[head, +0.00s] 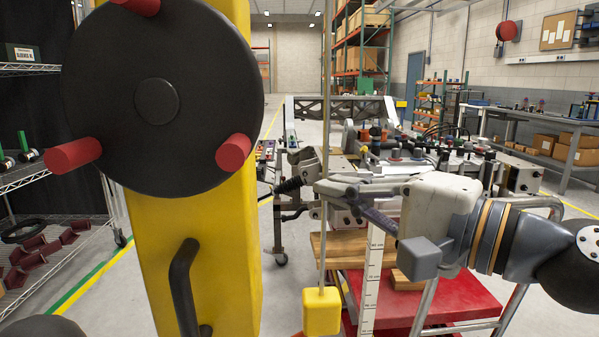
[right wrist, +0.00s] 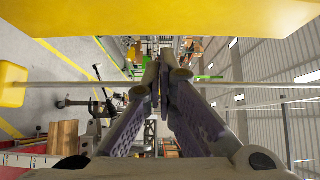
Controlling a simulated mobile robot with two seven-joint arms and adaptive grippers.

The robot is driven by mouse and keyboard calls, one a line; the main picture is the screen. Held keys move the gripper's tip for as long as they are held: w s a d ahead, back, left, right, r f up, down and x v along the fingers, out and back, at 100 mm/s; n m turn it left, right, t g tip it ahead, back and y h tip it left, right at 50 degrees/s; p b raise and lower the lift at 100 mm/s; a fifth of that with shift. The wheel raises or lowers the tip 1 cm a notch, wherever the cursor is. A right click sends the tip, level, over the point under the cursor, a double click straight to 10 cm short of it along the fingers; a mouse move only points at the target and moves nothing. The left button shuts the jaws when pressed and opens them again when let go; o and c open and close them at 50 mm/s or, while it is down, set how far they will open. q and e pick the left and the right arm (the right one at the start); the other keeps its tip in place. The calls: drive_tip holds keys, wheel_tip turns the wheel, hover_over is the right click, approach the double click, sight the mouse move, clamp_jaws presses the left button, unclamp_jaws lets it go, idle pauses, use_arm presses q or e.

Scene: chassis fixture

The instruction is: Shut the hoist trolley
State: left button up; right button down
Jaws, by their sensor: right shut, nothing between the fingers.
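No part is plainly recognisable as the hoist trolley. A thin pale rod (head: 325,80) hangs down in the head view, with a yellow block (head: 321,312) at its lower end. My right gripper (head: 324,187) reaches in from the right and is shut and empty, its fingertips at the rod. In the right wrist view the shut fingertips (right wrist: 163,76) overlap the line of the rod (right wrist: 250,85); I cannot tell whether they touch it. The yellow block also shows at the left there (right wrist: 12,84). My left gripper is out of view.
A yellow post (head: 225,235) with a black wheel (head: 210,100), red knobs and a black handle (head: 182,285) stands close at the left. A red cart (head: 450,300) with wooden blocks and a white scale (head: 371,280) is below my right arm. Wire shelves (head: 40,180) stand far left.

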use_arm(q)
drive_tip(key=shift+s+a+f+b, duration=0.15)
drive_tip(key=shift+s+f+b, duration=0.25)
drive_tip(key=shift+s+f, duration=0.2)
use_arm(e)
drive_tip(key=x, duration=0.9)
drive_tip(key=shift+a, duration=0.2)
drive_tip(key=shift+f, duration=0.1)
